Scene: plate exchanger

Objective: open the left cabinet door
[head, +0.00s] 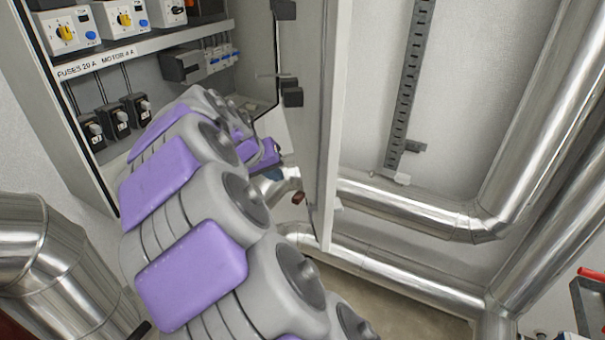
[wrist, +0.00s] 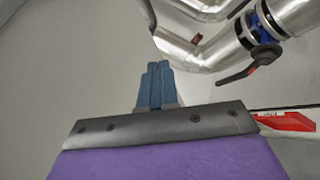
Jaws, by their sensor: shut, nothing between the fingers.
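The cabinet (head: 150,45) is at the upper left of the head view, with its inside exposed. Its door (head: 329,120) stands swung out, seen nearly edge-on, to the right of the cabinet opening. My arm reaches up from the bottom across the cabinet front. The purple end of my arm is beside the inner face of the door, and the fingertips are hard to make out there. In the wrist view my gripper (wrist: 155,68) shows two blue fingers together, with nothing between them. Whether it touches the door cannot be told.
Switches (head: 66,33) and black breakers (head: 115,120) line the cabinet inside. Shiny pipes (head: 410,205) run behind and right of the door; a thick pipe (head: 55,270) is at lower left. The wrist view shows a dark valve handle (wrist: 250,68) and a red object (wrist: 285,122) at right.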

